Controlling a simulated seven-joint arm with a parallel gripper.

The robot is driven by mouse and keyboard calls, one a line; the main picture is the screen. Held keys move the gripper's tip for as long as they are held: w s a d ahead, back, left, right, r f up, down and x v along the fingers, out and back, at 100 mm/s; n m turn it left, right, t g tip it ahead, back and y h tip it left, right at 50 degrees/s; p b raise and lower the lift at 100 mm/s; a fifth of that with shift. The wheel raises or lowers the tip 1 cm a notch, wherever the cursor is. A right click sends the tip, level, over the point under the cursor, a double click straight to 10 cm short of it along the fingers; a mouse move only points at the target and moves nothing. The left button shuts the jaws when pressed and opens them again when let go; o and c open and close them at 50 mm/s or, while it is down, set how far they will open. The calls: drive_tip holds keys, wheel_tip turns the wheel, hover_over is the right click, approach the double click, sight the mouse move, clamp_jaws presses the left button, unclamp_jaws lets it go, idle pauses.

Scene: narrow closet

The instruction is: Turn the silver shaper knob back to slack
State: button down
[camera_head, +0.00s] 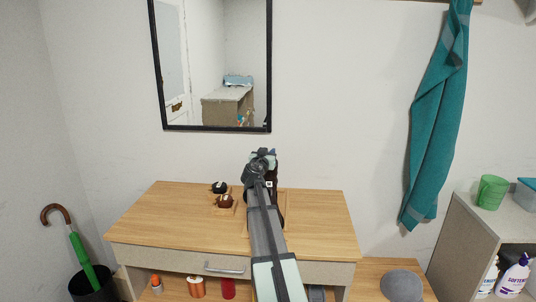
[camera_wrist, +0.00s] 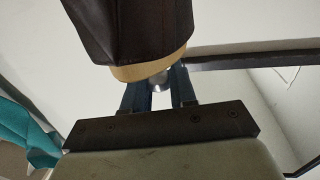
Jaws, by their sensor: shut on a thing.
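The silver knob (camera_wrist: 160,78) shows in the wrist view, small and round, just below the tan rim of a dark brown body (camera_wrist: 130,30). My gripper (camera_wrist: 159,84) has its two blue-grey fingers on either side of the knob and is shut on it. In the head view my gripper (camera_head: 263,160) is above the back of the wooden dresser top (camera_head: 150,225). There my arm hides the knob and most of the dark item behind it. I cannot tell how far the knob is turned.
A small brown item (camera_head: 225,202) and a black one (camera_head: 219,187) stand left of my arm. A black-framed mirror (camera_head: 212,128) hangs behind. A teal towel (camera_head: 436,130) hangs at right. The dresser's left and right top areas are clear. An umbrella (camera_head: 80,255) stands at left.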

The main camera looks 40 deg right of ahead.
drive_tip(key=shift+n+t+y, duration=0.9)
drive_tip(key=shift+t+y, duration=0.1)
drive_tip(key=shift+r+n+t+y, duration=0.1)
drive_tip(key=shift+n+t+y, duration=0.2)
drive_tip(key=shift+t, duration=0.1)
drive_tip(key=c, duration=1)
unclamp_jaws()
drive_tip(key=shift+s+a, duration=0.1)
drive_tip(key=shift+a, duration=0.05)
drive_tip(key=v, duration=1.3)
drive_tip(key=shift+s+a, duration=0.15)
drive_tip(key=shift+a, duration=0.1)
